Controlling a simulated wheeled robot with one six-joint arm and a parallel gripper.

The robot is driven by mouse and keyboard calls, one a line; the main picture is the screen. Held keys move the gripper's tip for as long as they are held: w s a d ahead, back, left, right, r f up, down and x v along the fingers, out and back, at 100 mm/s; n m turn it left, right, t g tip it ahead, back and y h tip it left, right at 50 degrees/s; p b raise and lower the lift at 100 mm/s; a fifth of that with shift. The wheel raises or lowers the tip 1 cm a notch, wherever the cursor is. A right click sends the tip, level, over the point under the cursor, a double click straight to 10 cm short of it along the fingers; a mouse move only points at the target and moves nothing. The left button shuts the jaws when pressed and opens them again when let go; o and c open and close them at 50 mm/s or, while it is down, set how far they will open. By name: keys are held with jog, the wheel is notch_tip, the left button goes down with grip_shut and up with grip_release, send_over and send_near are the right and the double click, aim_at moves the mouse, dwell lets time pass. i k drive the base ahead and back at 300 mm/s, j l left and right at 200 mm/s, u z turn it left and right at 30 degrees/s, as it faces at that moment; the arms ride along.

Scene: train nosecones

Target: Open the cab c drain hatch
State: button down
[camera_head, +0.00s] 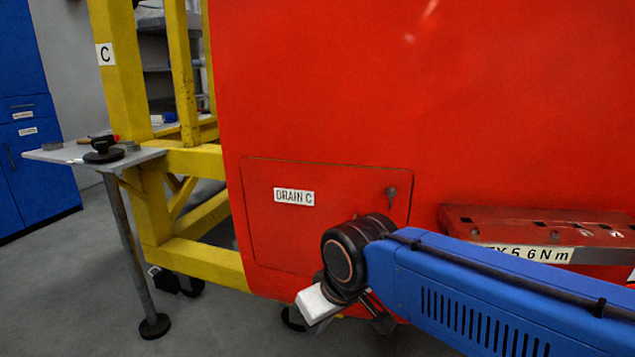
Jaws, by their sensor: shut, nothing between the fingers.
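The drain hatch (330,222) is a red panel set flush in the red cab shell (330,80), with a thin dark seam around it, and it looks closed. Its white label (294,197) reads "DRAIN C". A small dark round lock or latch (391,193) with a short stem pointing down sits near its upper right corner. My gripper (318,304) is in front of the hatch's lower edge, seen only in part below my black wrist. It is shut with nothing held, apart from the latch. My wrist and blue arm hide the hatch's lower right corner.
A yellow frame (160,180) marked "C" stands left of the cab. A grey side table (70,153) holds small dark items. Blue cabinets (35,140) stand far left; grey floor lies between.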

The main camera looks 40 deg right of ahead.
aim_at(291, 205)
jog(key=i+j, duration=0.85)
jog(key=j, duration=0.25)
jog(key=i+j, duration=0.45)
jog(key=j, duration=0.15)
jog(key=i+j+z, duration=0.3)
jog(key=j+z, duration=0.35)
jog(key=i+j+z, duration=0.15)
jog(key=j+z, duration=0.15)
jog(key=z, duration=3.1)
